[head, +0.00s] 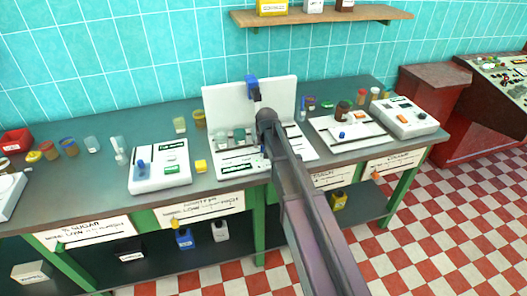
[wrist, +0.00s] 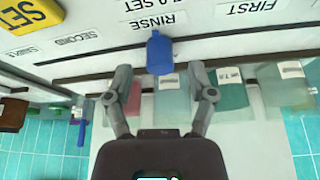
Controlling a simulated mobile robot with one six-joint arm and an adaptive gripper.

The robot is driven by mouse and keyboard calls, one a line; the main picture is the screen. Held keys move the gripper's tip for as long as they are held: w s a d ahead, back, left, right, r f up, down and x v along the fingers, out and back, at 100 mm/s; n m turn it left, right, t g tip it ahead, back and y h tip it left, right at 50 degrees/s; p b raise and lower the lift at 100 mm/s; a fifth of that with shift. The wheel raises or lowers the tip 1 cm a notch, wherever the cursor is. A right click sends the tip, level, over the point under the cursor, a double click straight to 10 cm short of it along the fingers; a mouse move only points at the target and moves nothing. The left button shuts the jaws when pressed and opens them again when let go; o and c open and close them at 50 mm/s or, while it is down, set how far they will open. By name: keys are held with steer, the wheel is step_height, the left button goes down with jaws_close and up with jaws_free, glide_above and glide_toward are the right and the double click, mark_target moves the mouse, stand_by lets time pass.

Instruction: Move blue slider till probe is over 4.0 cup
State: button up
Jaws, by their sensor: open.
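The blue slider (wrist: 160,52) shows upright in the wrist view by a dark rail, near the word RINSE. My gripper (wrist: 160,70) is open, its fingers on either side of the slider's near end; no contact is visible. A teal cup marked 7.0 (wrist: 232,88), a paler cup (wrist: 288,85) and a green-tinted cup (wrist: 174,100) stand in a row. A reddish cup (wrist: 133,100) is partly behind the left finger; its label is hidden. In the head view a blue part (head: 252,84) tops the white backboard (head: 222,105).
A yellow SET block (wrist: 30,14) is at the wrist view's upper left. In the head view, a white instrument (head: 160,178) and yellow block (head: 201,166) are left of the station. Another white tray (head: 325,124) and instrument (head: 404,117) are right.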

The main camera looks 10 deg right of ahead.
steer(key=shift+b+x, duration=0.6)
steer(key=shift+x, duration=0.3)
jaws_close()
